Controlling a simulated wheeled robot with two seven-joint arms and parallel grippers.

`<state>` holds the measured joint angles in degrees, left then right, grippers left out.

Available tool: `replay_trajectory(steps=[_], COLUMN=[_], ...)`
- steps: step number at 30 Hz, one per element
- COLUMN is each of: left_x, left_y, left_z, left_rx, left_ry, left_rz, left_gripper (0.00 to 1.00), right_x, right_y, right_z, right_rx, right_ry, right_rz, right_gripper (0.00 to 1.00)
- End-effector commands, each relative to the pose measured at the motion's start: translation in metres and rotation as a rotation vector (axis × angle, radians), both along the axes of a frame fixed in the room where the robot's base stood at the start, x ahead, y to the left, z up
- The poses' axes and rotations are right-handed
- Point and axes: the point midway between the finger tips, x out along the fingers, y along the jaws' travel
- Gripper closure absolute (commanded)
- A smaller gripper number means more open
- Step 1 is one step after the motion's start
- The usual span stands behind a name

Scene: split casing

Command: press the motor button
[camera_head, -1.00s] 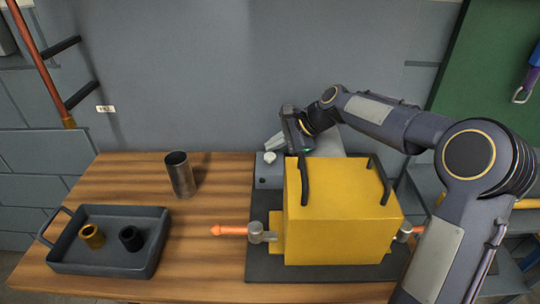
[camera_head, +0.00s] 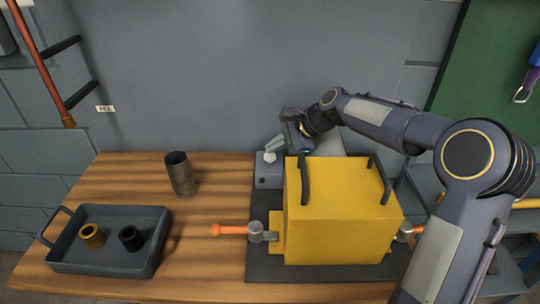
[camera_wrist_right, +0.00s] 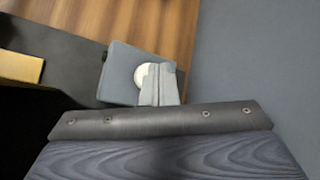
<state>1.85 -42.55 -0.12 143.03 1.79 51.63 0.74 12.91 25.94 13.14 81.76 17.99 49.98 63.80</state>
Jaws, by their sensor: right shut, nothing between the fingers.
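The motor button (camera_head: 269,157) is a pale round knob on top of a grey box (camera_head: 266,183) behind the yellow casing (camera_head: 340,225). My right gripper (camera_head: 273,146) is shut and empty, with its pale fingertips just above and beside the button in the head view. In the right wrist view the fingers (camera_wrist_right: 160,83) cover part of the button (camera_wrist_right: 141,75). I cannot tell whether they touch it. My left gripper is not in view.
The casing has black handles on top and orange-handled clamps (camera_head: 232,230) at its sides. A metal cup (camera_head: 180,175) stands on the wooden table. A dark tray (camera_head: 105,264) holds a brass ring and a black ring.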

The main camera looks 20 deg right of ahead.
Motion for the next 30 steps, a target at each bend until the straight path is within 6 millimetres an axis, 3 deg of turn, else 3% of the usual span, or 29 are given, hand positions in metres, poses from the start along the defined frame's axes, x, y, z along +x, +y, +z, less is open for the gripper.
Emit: replay_trajectory(steps=[30], left_x=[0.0], left_y=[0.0], left_z=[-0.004], left_rx=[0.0], left_ry=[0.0], left_rz=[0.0], left_gripper=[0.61], right_x=[-0.0006], right_y=[-0.0003], right_z=[-0.0112], right_rx=[0.0], right_ry=[0.004], right_rz=[0.001], right_gripper=[1.0])
